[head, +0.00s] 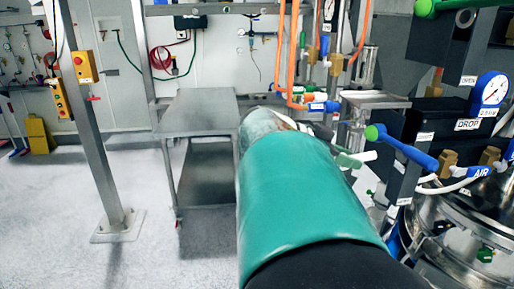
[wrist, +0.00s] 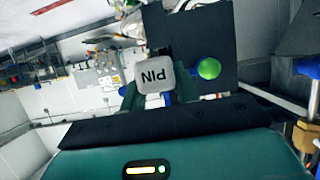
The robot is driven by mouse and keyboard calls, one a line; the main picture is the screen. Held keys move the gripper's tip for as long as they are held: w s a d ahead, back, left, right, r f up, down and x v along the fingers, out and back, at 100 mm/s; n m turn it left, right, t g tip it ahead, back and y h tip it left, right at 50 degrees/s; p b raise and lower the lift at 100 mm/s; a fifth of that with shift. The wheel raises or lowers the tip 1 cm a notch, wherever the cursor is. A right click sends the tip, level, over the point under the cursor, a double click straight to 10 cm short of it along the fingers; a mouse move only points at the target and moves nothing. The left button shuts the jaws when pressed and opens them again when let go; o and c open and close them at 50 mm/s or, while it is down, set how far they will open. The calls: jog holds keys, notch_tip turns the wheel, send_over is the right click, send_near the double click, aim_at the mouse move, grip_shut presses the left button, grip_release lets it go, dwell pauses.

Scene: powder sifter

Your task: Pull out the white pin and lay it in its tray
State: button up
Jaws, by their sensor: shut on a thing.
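The white pin (wrist: 153,77), with a white block lettered PIN that reads upside down, sits between my gripper's green fingers in the wrist view. My gripper (wrist: 156,98) is shut on it. In the head view my gripper (head: 348,159) is small, beyond my teal arm, with a white piece (head: 369,155) at its tips. The pin's shaft is hidden, so I cannot tell whether it is in its hole. A steel tray-like top (head: 375,99) stands behind my gripper; I cannot tell whether it is the pin's tray.
A blue lever (head: 405,150) with a green knob is close right of my gripper, beside a DROP label (head: 468,124). The round steel vessel (head: 470,225) is at lower right. A steel table (head: 200,108) stands left. A black plate (wrist: 200,30) is behind the pin.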

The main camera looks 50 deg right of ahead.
jog(key=shift+w+a, duration=1.45)
jog(key=shift+a, duration=0.2)
jog(key=shift+r, duration=0.1)
